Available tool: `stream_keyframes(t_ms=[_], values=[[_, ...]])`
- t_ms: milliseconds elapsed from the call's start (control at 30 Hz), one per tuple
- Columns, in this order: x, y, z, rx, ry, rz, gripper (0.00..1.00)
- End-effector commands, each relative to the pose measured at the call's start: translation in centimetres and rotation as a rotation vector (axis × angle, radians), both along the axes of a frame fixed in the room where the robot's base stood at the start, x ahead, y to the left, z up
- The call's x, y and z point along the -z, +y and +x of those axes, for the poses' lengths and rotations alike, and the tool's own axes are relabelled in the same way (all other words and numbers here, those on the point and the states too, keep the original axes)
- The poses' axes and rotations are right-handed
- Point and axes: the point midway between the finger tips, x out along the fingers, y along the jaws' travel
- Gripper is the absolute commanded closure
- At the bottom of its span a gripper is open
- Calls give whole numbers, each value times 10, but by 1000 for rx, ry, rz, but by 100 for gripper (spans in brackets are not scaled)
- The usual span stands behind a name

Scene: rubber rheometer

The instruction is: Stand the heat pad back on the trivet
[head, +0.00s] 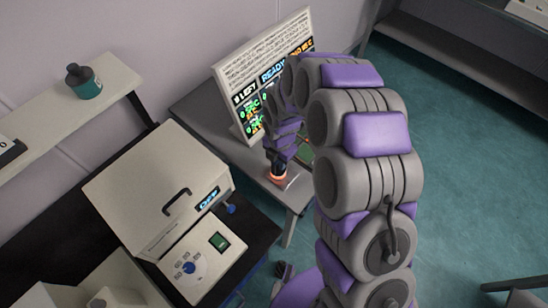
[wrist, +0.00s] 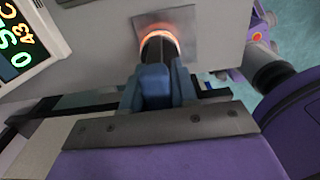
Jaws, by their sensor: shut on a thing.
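The heat pad appears to be the dark round piece with a glowing orange rim; it shows in the head view (head: 277,177) and the wrist view (wrist: 158,40). My gripper (head: 279,160) is shut on it, with blue fingers (wrist: 156,84) in the wrist view. The pad's glowing end points down at a grey square plate, likely the trivet (wrist: 181,23), which lies on the grey table. The glowing end is over or on this plate; I cannot tell whether they touch. The fingers hide part of the pad.
A beige machine with a black handle (head: 160,195) is at the left. A teal bottle (head: 84,82) stands on a shelf. Open floor (head: 470,170) lies to the right.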

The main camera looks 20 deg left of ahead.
Motion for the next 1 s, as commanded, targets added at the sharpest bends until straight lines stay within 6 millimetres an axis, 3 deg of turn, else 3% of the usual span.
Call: stream_keyframes(t_ms=[467, 500, 767, 1000], values=[[7, 11, 1, -1, -3, -11, 100], [6, 10, 2, 0, -4, -9, 68], [5, 2, 1, 1, 0, -2, 43], [7, 8, 2, 0, -2, -9, 42]])
